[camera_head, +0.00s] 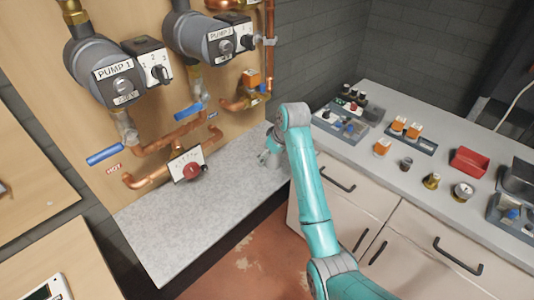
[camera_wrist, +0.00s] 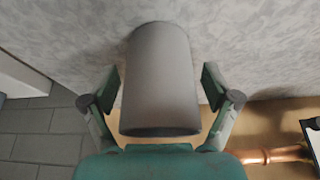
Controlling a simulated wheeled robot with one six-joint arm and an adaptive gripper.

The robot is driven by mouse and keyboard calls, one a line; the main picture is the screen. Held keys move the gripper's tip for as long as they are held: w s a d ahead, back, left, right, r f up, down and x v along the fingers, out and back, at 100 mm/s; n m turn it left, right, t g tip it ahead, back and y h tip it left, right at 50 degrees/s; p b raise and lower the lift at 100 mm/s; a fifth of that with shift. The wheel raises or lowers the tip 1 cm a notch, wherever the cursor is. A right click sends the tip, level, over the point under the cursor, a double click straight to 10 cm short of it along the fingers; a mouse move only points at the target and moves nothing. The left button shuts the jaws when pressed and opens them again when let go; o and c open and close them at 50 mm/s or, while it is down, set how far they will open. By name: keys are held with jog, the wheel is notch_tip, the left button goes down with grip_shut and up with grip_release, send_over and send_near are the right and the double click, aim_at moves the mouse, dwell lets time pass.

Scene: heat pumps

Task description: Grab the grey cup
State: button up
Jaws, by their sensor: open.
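The grey cup (camera_wrist: 158,75) is a plain, smooth cylinder in the middle of the wrist view, on the speckled grey counter. My gripper (camera_wrist: 161,82) is open around it, with one green finger on each side. A narrow gap shows between the cup and each finger. In the head view my gripper (camera_head: 266,156) is at the back right end of the grey counter (camera_head: 190,225), below the pipes. There I cannot clearly tell the cup from the gripper and arm.
Copper pipes and a red-knobbed gauge (camera_head: 189,170) stand at the wooden panel left of my gripper. To the right, a white-topped cabinet (camera_head: 405,190) holds trays of parts and a red bin (camera_head: 468,162). The counter's middle is clear.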

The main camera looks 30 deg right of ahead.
jog(key=c, duration=1.1)
